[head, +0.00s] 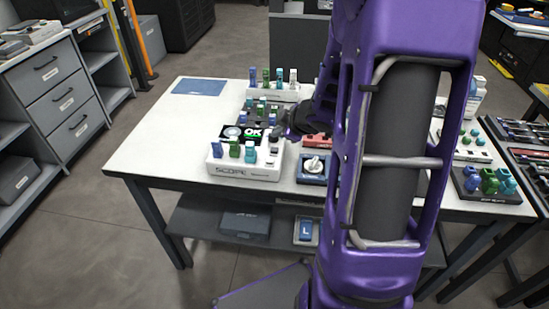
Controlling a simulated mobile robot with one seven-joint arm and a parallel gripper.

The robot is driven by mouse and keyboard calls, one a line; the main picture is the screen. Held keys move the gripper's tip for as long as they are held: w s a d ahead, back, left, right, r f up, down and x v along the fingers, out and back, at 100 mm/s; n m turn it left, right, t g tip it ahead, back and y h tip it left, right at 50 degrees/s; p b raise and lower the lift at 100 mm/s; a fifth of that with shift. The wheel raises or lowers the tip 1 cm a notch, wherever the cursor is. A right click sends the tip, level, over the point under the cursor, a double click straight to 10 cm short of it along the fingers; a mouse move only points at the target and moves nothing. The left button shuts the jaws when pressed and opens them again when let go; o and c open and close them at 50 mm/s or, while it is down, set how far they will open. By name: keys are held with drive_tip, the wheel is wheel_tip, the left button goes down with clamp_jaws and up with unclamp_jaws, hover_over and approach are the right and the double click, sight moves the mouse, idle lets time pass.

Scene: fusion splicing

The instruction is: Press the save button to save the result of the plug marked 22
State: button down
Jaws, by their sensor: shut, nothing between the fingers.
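The white device labelled SCOPE (227,171) stands on the white table, its screen (252,133) showing OK. A blue plug (217,149), a green plug (235,149) and a teal plug (250,153) stand upright along its front. Other small plugs stand behind the screen. My gripper (284,130) is at the right side of the device, close to the screen. It is shut and empty; I cannot tell whether it touches the device. I cannot make out the save button or any plug marked 22.
A white rack (270,95) with several plugs stands behind. A blue mat (199,87) lies at the back left. The table's left part is clear. My purple arm hides much of the table's right half.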

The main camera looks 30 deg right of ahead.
sight(278, 151)
drive_tip(key=shift+f+b, duration=0.7)
drive_tip(key=shift+f, duration=0.75)
drive_tip(key=shift+f, duration=0.1)
idle(0.8)
drive_tip(key=shift+f, duration=0.3)
drive_tip(key=shift+f+b, duration=0.3)
drive_tip(key=shift+f, duration=0.2)
idle(0.8)
drive_tip(key=shift+r, duration=0.15)
drive_tip(key=shift+r+p, duration=0.8)
drive_tip(key=shift+p, duration=0.25)
wheel_tip(278, 151, up, 5)
drive_tip(key=p, duration=0.5)
